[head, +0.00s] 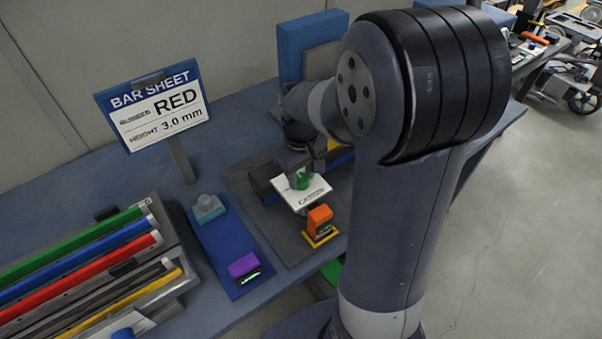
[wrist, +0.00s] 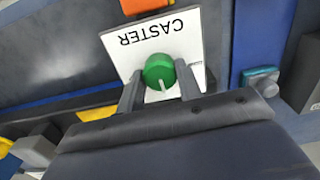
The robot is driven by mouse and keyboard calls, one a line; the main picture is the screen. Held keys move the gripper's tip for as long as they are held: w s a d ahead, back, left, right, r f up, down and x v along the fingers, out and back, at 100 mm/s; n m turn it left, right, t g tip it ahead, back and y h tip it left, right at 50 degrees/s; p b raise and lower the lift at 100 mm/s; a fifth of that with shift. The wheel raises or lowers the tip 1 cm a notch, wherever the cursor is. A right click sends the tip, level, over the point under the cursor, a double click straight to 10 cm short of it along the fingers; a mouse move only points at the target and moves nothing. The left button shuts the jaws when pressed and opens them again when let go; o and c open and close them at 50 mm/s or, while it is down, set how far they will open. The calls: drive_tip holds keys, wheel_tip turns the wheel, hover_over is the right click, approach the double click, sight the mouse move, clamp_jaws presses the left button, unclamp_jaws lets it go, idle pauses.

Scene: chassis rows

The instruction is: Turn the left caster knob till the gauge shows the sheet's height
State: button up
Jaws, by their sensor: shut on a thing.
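The sheet sign (head: 158,105) reads BAR SHEET, with RED and a height of 3.0 mm. A green knob (wrist: 159,71) with a white pointer line stands on a white plate (wrist: 120,40) marked CASTER; the knob also shows in the head view (head: 302,181). My gripper (wrist: 158,76) has one finger on each side of the knob and is shut on it. An orange device with a small display (head: 320,222) stands in front of the plate, and a purple one (head: 244,268) stands on a blue mat. I cannot read either display.
A rack of coloured bars (head: 90,260), green, blue, red and yellow among them, lies at the left of the bench. A grey-blue part (head: 208,207) sits on the blue mat (head: 222,235). My arm hides the right of the bench. A blue block (head: 303,45) stands behind.

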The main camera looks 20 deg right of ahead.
sight(301, 177)
drive_tip(key=o, duration=1)
drive_tip(key=shift+c, duration=0.2)
drive_tip(key=shift+r, duration=0.15)
wheel_tip(301, 177, up, 11)
drive_tip(key=shift+f, duration=0.2)
wheel_tip(301, 177, down, 11)
drive_tip(key=shift+f, duration=0.1)
drive_tip(key=shift+m, duration=0.3)
